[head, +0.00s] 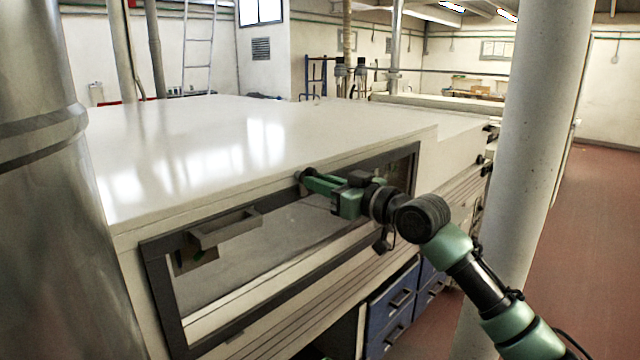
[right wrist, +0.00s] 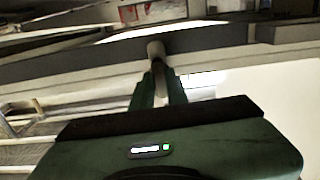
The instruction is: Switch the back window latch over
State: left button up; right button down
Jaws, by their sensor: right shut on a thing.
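The window (head: 290,240) is a long dark-framed pane in the side of the white tunnel housing. My right gripper (head: 308,180) reaches in from the right to the top edge of the window frame. Its fingers are shut on a small rounded grey piece, the back window latch (right wrist: 155,49), seen between the fingertips in the right wrist view (right wrist: 160,80). In the head view the fingers mostly hide this latch; only a dark round end shows. My left gripper is out of view.
A thick pale column (head: 535,130) stands right of the housing, close to my right arm. A shiny metal cylinder (head: 45,200) fills the left edge. Blue drawers (head: 390,315) are below the window. The red floor at right is open.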

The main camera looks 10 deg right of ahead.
jog(key=c, duration=1.4)
grip_release()
jog(key=shift+s+d, duration=0.1)
jog(key=b+v, duration=0.2)
jog(key=v, duration=0.5)
jog(key=shift+s+d, duration=0.15)
jog(key=shift+s, duration=0.1)
